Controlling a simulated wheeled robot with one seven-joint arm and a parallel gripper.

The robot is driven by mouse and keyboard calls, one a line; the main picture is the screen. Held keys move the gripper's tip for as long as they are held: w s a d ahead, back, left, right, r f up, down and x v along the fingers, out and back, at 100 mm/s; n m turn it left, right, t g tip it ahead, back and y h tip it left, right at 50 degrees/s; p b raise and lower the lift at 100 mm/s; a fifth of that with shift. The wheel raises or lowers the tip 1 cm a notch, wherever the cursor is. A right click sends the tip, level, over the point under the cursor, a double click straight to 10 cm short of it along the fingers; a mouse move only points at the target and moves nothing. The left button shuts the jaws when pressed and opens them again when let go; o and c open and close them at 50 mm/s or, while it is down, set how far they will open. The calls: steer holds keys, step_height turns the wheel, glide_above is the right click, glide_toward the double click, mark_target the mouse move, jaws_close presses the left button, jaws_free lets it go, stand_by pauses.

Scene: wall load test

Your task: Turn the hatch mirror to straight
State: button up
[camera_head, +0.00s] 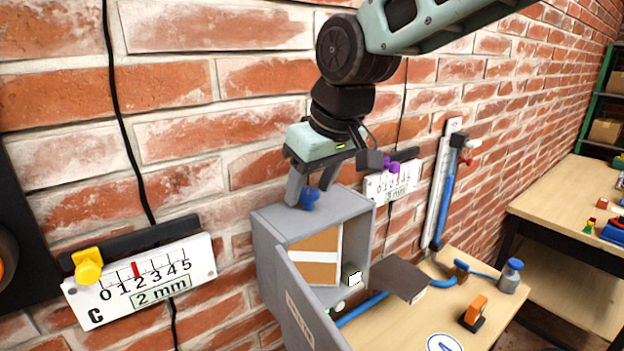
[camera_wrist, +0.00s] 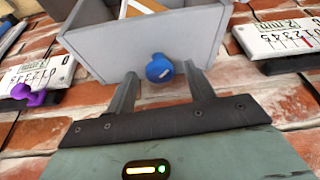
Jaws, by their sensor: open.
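A grey wall box (camera_head: 268,245) with its door (camera_head: 305,310) swung open hangs on the brick wall. Inside it a tilted panel (camera_head: 314,250) shows brown with a white band; I cannot tell whether this is the mirror's face. A blue knob (camera_head: 309,198) stands on the box's top. In the wrist view the blue knob (camera_wrist: 159,68) has a small white mark on it. My gripper (camera_head: 308,194) is open above the box top, with one finger on each side of the knob. In the wrist view my gripper (camera_wrist: 160,72) shows gaps between the fingers and the knob.
A scale plate with a yellow knob (camera_head: 88,266) is on the wall at left. Another with a purple knob (camera_head: 391,168) is at right, close to my gripper. A dark flap (camera_head: 398,277) juts out beside the box. A wooden bench (camera_head: 400,325) with small items stands below right.

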steer(key=c, duration=1)
steer(key=shift+o, duration=0.2)
steer(key=shift+n, duration=0.3)
steer(key=n, duration=0.1)
steer(key=n+g+y, duration=0.1)
steer(key=n, duration=0.1)
steer(key=shift+w+d+b, duration=0.15)
steer(key=shift+w+b, duration=0.05)
steer(key=shift+b, duration=0.1)
steer(key=shift+w+n+g+y, duration=0.15)
steer(key=shift+n+g, duration=0.25)
steer(key=shift+n, duration=0.65)
steer(key=shift+s+n+g+y, duration=0.15)
steer(key=shift+n+g, duration=0.25)
steer(key=shift+n, duration=0.65)
steer(key=shift+r, duration=0.1)
steer(key=o, duration=1)
steer(key=shift+c, duration=0.2)
